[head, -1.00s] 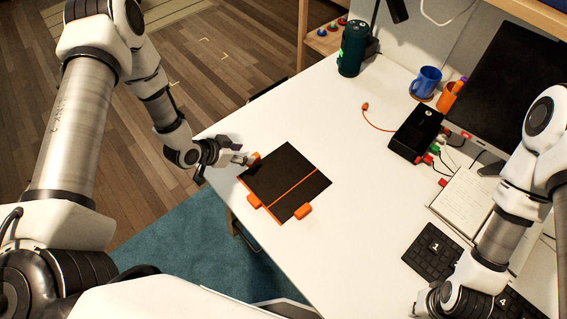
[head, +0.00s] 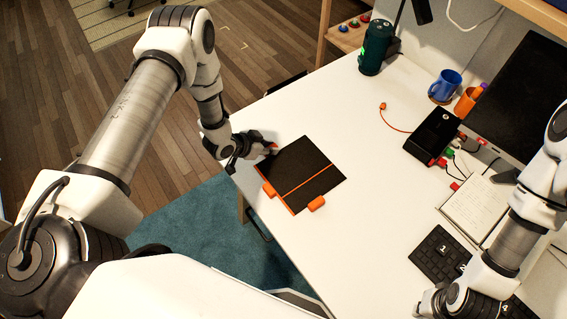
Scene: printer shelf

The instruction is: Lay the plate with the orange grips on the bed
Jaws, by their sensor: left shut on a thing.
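The plate (head: 308,170) is a thin black square sheet with an orange stripe across it. Orange grips stick out at its near edge, one on the left (head: 269,190) and one on the right (head: 317,203). It is over the left part of the white table; I cannot tell whether it rests flat or is slightly raised. My left gripper (head: 269,149) is shut on the plate at an orange grip by its far left corner, which the fingers partly hide. No bed is visible.
The white table (head: 375,240) is clear around the plate. To the right are a black box (head: 433,136) with cables, an open notebook (head: 475,206) and a dark keypad (head: 437,254). A green canister (head: 375,47), blue mug (head: 445,85) and monitor (head: 525,95) stand further back.

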